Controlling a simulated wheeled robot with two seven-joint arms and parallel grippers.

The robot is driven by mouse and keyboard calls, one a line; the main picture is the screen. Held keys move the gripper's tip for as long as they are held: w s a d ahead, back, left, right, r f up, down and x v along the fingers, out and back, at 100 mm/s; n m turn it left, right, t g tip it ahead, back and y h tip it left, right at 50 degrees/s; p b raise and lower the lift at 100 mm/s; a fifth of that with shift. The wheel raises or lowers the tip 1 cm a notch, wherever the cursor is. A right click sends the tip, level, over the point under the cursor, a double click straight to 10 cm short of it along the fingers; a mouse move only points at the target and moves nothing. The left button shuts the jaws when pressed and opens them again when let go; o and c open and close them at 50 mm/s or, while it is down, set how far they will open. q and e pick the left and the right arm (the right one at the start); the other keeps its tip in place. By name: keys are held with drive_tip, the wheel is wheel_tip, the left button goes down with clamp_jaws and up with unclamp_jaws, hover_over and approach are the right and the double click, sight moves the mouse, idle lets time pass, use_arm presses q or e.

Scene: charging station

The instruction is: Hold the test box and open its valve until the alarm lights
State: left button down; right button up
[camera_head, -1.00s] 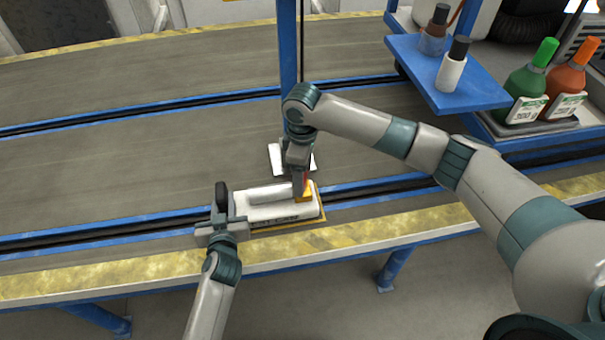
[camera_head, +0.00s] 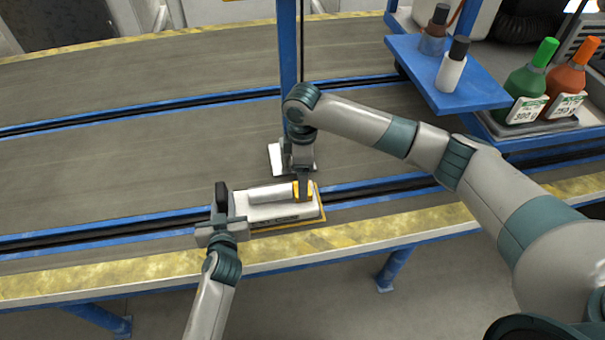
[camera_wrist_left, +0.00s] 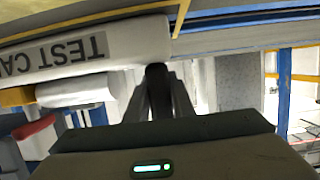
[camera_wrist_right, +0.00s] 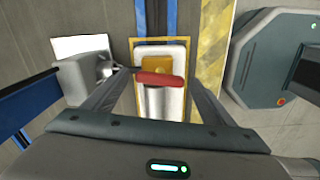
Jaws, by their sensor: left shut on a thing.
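The white test box (camera_head: 275,211) lies at the belt's near edge, with a pale cylinder (camera_head: 268,193) along its top. Its lettering shows in the left wrist view (camera_wrist_left: 130,38). My left gripper (camera_head: 232,212) is shut on the box's left end. My right gripper (camera_head: 303,196) points down over the yellow part at the box's right end. In the right wrist view, the red valve handle (camera_wrist_right: 158,77) lies crosswise between the spread fingers of my right gripper (camera_wrist_right: 160,82). Whether they touch it I cannot tell. I cannot make out an alarm light.
A blue post (camera_head: 288,50) with a white foot (camera_head: 278,158) stands just behind the box. A blue shelf (camera_head: 455,85) with bottles is at the upper right, with green (camera_head: 530,85) and orange (camera_head: 568,80) bottles beyond. The belt (camera_head: 110,175) to the left is clear.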

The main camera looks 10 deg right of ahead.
idle(0.3)
wheel_tip(320, 180, up, 12)
idle(0.7)
drive_tip(key=shift+f, duration=0.1)
idle(1.2)
drive_tip(key=shift+s+d+f+t+y, duration=0.15)
drive_tip(key=shift+d+y, duration=0.6)
drive_tip(key=shift+d, duration=0.15)
drive_tip(key=shift+s+d+f+t+y, duration=0.1)
drive_tip(key=shift+s+d+y, duration=0.1)
drive_tip(key=shift+d+y, duration=0.65)
drive_tip(key=shift+s+d+f+t+y, duration=0.15)
drive_tip(key=shift+d+y, duration=0.55)
drive_tip(key=shift+d, duration=0.2)
drive_tip(key=shift+f, duration=0.1)
drive_tip(key=x, duration=1.2)
